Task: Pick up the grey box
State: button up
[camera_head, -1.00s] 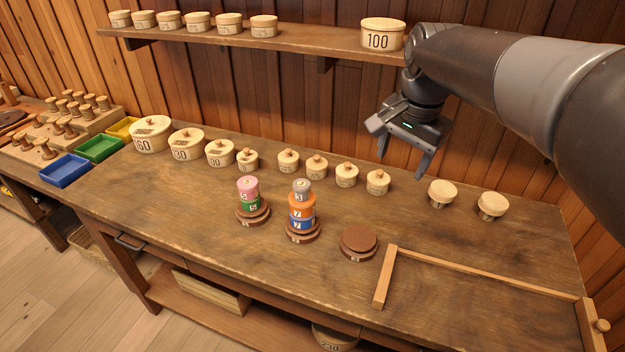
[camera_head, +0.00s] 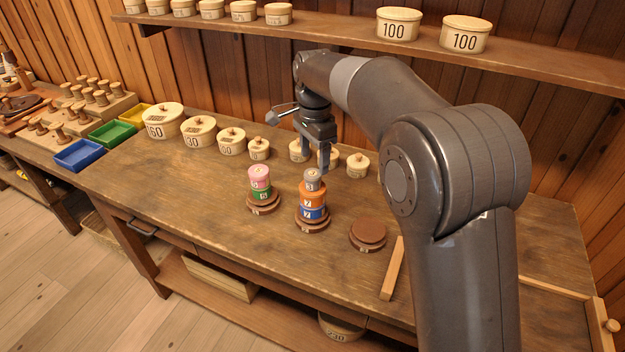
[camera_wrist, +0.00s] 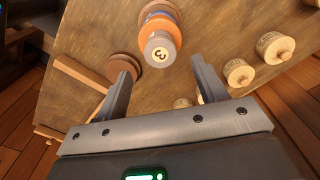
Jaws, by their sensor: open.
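The grey box (camera_head: 312,180) is a small round piece on top of a stack, above an orange piece (camera_head: 313,198) and a blue piece (camera_head: 312,213). In the wrist view the grey box (camera_wrist: 159,49) shows its top with a number 3. My gripper (camera_head: 315,168) is open and empty, fingers pointing down, close to the top of the stack in the head view. In the wrist view the gripper (camera_wrist: 161,68) has the grey box just beyond its fingertips, roughly midway between them. The fingers look apart from it.
A pink and green stack (camera_head: 260,182) stands to the left. A bare brown disc base (camera_head: 368,232) and a wooden strip (camera_head: 392,268) lie to the right. Several lidded wooden boxes (camera_head: 231,142) line the back. The front left of the table is clear.

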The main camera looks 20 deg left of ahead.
aim_at(312, 173)
jog(key=f, duration=0.6)
jog(key=shift+s+a+f, duration=0.1)
jog(key=shift+a+f, duration=0.1)
jog(key=shift+f, duration=0.1)
jog(key=c, duration=1.1)
